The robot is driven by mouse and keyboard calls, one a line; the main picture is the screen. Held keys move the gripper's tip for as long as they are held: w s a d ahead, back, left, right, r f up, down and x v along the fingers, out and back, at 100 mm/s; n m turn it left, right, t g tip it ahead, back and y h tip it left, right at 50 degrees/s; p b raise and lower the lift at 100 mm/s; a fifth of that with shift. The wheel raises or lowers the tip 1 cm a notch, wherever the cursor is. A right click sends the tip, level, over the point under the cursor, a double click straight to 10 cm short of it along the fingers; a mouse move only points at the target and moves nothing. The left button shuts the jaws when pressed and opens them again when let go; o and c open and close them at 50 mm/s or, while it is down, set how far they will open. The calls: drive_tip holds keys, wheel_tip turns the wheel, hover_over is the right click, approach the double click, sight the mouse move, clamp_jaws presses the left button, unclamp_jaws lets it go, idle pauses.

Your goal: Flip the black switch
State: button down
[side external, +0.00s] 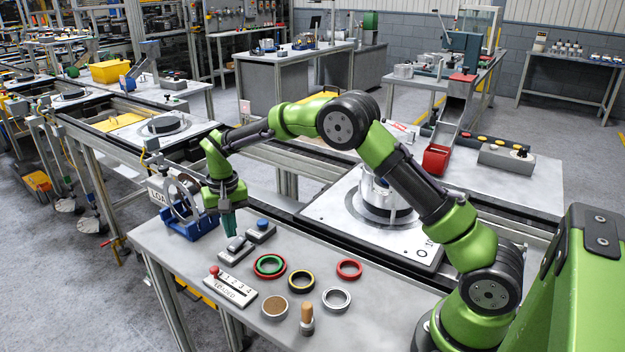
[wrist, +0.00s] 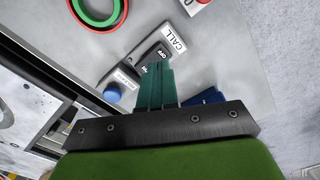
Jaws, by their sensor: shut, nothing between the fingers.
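The black switch (wrist: 148,62) is a dark rocker marked OFF, beside a white label reading CALL (wrist: 174,40), in the wrist view. In the side view its small grey box (side external: 237,250) sits near the left edge of the front table. My gripper (side external: 230,235) points down with its green fingers shut and empty, right over this box. In the wrist view the tips of my gripper (wrist: 160,66) lie at one end of the switch and hide part of it. I cannot tell whether they touch it.
A box with a blue button (side external: 262,223) stands next to the switch. A blue stand with metal rings (side external: 187,222) is close on the left. In front are a numbered plate with a red knob (side external: 230,286), several coloured rings (side external: 270,265) and a wooden-handled stamp (side external: 307,318).

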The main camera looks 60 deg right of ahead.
sight(233, 246)
drive_tip(key=shift+r, duration=1.9)
drive_tip(key=shift+s+f+n, duration=0.3)
drive_tip(key=shift+s+f, duration=0.4)
drive_tip(key=shift+f, duration=0.05)
drive_tip(key=s+r+t, duration=0.2)
drive_tip(key=s+r, duration=0.3)
drive_tip(key=s, duration=0.4)
drive_tip(key=s+r+n+t+y, duration=0.1)
drive_tip(key=s+r, duration=0.4)
drive_tip(key=s, duration=0.5)
drive_tip(key=s+r+t+y, duration=0.1)
drive_tip(key=s+r+t, duration=0.3)
drive_tip(key=s, duration=0.5)
drive_tip(key=shift+s+a+r, duration=0.2)
drive_tip(key=shift+s+r, duration=0.1)
drive_tip(key=shift+r, duration=0.6)
